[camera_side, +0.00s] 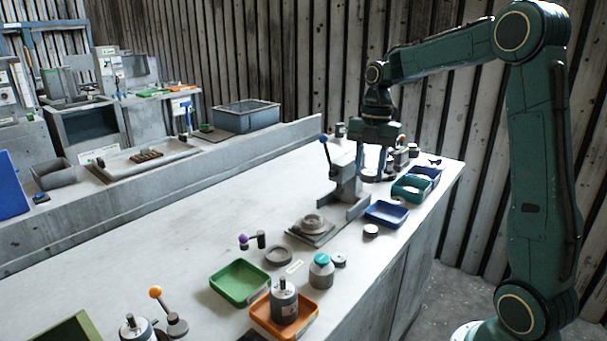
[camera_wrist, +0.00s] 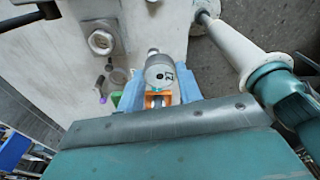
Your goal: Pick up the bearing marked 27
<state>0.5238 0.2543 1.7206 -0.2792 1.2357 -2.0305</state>
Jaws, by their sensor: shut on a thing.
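A grey round part with dark marks on its face (camera_wrist: 160,76), which I take for the bearing, sits between my fingers in the wrist view. The marks look like digits, but I cannot read them surely as 27. My gripper (camera_wrist: 161,92) is shut on it, with one light blue finger on each side. In the side view my gripper (camera_side: 374,170) points down over the far end of the bench, behind the grey press. A dark round shape shows low between its fingers there; its contact with anything below is unclear.
The grey press (camera_side: 346,184) with a blue-knobbed lever stands close left of my gripper. A teal tray (camera_side: 411,188) and blue tray (camera_side: 386,214) lie near the edge. A round housing (camera_side: 313,223) sits on a plate. Green (camera_side: 240,283) and orange (camera_side: 307,326) trays stand nearer.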

